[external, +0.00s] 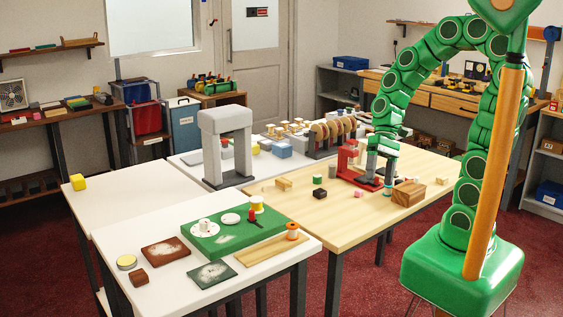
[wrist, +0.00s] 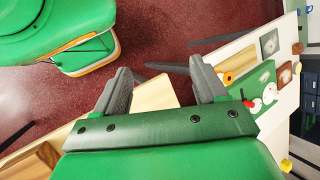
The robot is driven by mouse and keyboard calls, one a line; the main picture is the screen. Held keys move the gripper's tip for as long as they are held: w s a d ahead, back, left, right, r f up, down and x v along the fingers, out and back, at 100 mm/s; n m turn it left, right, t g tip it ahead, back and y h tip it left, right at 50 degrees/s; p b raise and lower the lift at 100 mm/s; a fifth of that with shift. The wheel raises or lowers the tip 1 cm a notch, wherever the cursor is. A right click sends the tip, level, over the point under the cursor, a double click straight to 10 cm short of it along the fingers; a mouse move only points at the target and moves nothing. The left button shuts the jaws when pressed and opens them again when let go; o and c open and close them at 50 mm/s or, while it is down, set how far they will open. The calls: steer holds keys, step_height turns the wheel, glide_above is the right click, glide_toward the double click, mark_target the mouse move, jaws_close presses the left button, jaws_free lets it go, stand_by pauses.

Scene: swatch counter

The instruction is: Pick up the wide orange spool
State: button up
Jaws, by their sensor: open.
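The orange spool (external: 292,231), with a pale middle band, stands on the right end of a light wooden board (external: 262,252) on the front white table. In the wrist view the orange spool (wrist: 228,77) shows to the right of the fingers, near the table's edge. My gripper (external: 380,178) is over the light wooden table, beside a red stand, well away to the right of the spool. In the wrist view my gripper (wrist: 160,66) has its two grey fingers wide apart, with nothing between them.
A green board (external: 235,236) with white discs and a red peg lies behind the spool. A red stand (external: 347,160) and a brown wooden block (external: 408,193) are close to my gripper. A grey arch (external: 241,150) stands farther back. The wooden table's front left is clear.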

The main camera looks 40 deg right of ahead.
steer(key=w+a+f+m+y, duration=0.2)
steer(key=w+a+m+y, duration=0.1)
steer(key=a, duration=0.3)
steer(key=w+a+f+m+y, duration=0.2)
steer(key=w+a, duration=0.2)
steer(key=a, duration=0.2)
steer(key=m+t+y, duration=0.1)
steer(key=m+y, duration=0.2)
steer(key=m, duration=0.5)
glide_toward(288, 231)
steer(key=shift+s+a+r, duration=0.35)
steer(key=shift+s+a, duration=0.25)
steer(key=shift+a, duration=0.15)
steer(key=shift+w+a+f+m, duration=0.2)
steer(key=shift+w+f+m, duration=0.1)
steer(key=shift+f+m, duration=0.35)
steer(key=shift+x, duration=3.85)
steer(key=c, duration=1)
steer(key=shift+c, duration=0.2)
steer(key=shift+t, duration=0.3)
